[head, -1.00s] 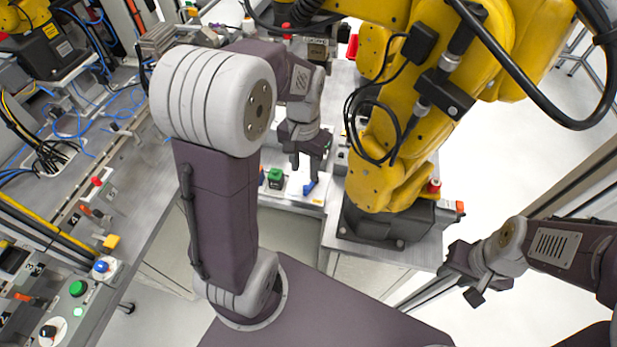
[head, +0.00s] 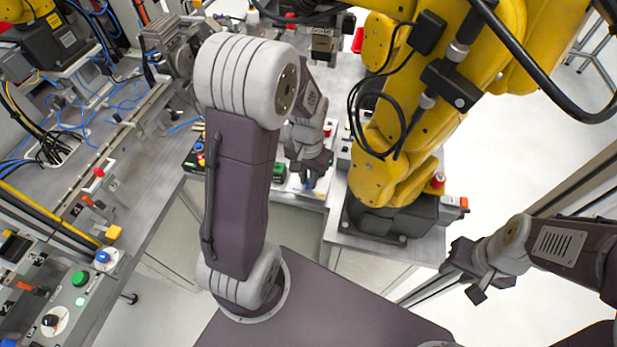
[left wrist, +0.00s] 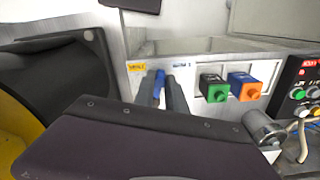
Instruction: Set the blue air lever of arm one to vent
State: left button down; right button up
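The blue air lever (left wrist: 158,86) stands on a white panel in the left wrist view, beside a small yellow label. Only a bit of the blue lever (head: 309,186) shows in the head view, under my left gripper (head: 307,181). In the left wrist view, the two dark fingers of my left gripper (left wrist: 161,92) are apart, one on each side of the lever. I cannot tell whether they touch it. My right gripper (head: 462,284) is open and empty at the right, away from the panel.
A green block (left wrist: 214,88) and an orange block (left wrist: 244,87) sit right of the lever. A control box with buttons (left wrist: 306,92) is further right. The big yellow robot arm (head: 392,160) stands close on the right of my left gripper in the head view.

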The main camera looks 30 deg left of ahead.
pick_arm(q)
jog(key=shift+d+r+n+p, duration=0.3)
jog(key=shift+n+p, duration=0.2)
jog(key=shift+n, duration=0.2)
jog(key=shift+d+f+n+p, duration=0.1)
jog(key=shift+d+n+p, duration=0.2)
jog(key=shift+n, duration=0.2)
jog(key=shift+w+d+f+n, duration=0.15)
jog(key=shift+d+n, duration=0.05)
jog(key=shift+n, duration=0.5)
jog(key=c, duration=1.4)
grip_release()
jog(key=shift+o, duration=0.2)
